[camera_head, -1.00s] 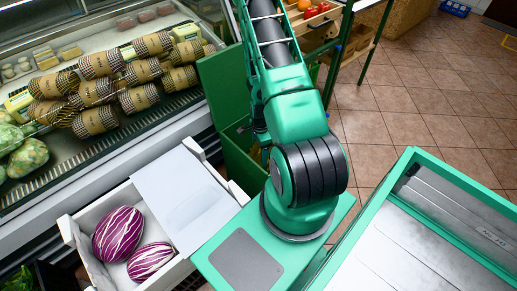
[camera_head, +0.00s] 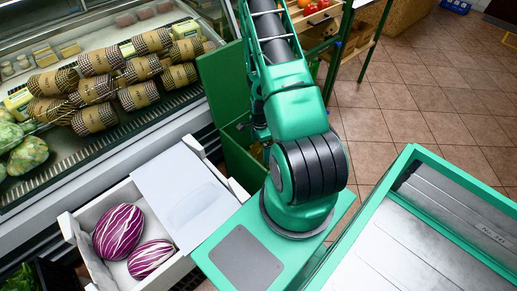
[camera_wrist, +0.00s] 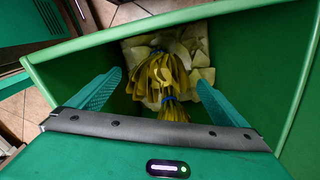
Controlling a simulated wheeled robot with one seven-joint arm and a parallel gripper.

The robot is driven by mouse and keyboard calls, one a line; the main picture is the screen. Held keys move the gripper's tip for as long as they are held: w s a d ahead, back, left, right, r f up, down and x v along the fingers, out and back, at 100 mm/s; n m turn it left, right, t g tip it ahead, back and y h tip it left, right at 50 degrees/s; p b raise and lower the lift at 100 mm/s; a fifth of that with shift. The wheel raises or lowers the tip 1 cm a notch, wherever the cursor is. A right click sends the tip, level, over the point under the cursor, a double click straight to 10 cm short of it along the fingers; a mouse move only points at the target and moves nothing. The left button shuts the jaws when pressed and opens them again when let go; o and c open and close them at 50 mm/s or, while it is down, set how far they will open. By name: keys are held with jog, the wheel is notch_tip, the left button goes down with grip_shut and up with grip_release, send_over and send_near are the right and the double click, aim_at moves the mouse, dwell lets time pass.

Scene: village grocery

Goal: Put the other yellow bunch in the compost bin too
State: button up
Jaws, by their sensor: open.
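In the wrist view, my gripper (camera_wrist: 159,78) is open, its two green fingers spread over the mouth of the green compost bin (camera_wrist: 245,50). Below and between the fingers, yellow bunches (camera_wrist: 155,75) with blue bands lie in the bin on pale, crumpled pieces. Two blue bands show, one behind the other; the overlap hides where one bunch ends. Nothing is between the fingers at their own height. In the head view, a green bin (camera_head: 222,95) stands behind my arm, partly hidden by it. My gripper is out of sight there.
A white crate (camera_head: 75,232) with two purple-and-white striped vegetables (camera_head: 118,231) stands at lower left. A chilled display (camera_head: 100,150) holds wrapped goods and cabbages. A wooden produce stand (camera_head: 320,30) is at the top. Tiled floor (camera_head: 420,80) at right is clear.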

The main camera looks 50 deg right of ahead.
notch_tip(320, 180, up, 10)
jog(key=shift+f, duration=0.1)
dwell(0.4)
jog(key=shift+w, duration=0.1)
dwell(0.5)
jog(key=shift+r, duration=0.5)
jog(key=s+a+r+n, duration=0.2)
jog(key=r+n, duration=0.2)
jog(key=r, duration=0.7)
jog(key=s+a+r+n, duration=0.15)
jog(key=r+n, duration=0.25)
jog(key=r, duration=0.7)
jog(key=s+a+r+n, duration=0.3)
jog(key=s+r+n, duration=0.1)
jog(key=s+r, duration=0.2)
jog(key=s+a+r+n, duration=0.4)
jog(key=s+r, duration=0.3)
jog(key=shift+s+a+r+n, duration=0.15)
jog(key=shift+s+a+n, duration=0.1)
jog(key=shift+a+n, duration=0.05)
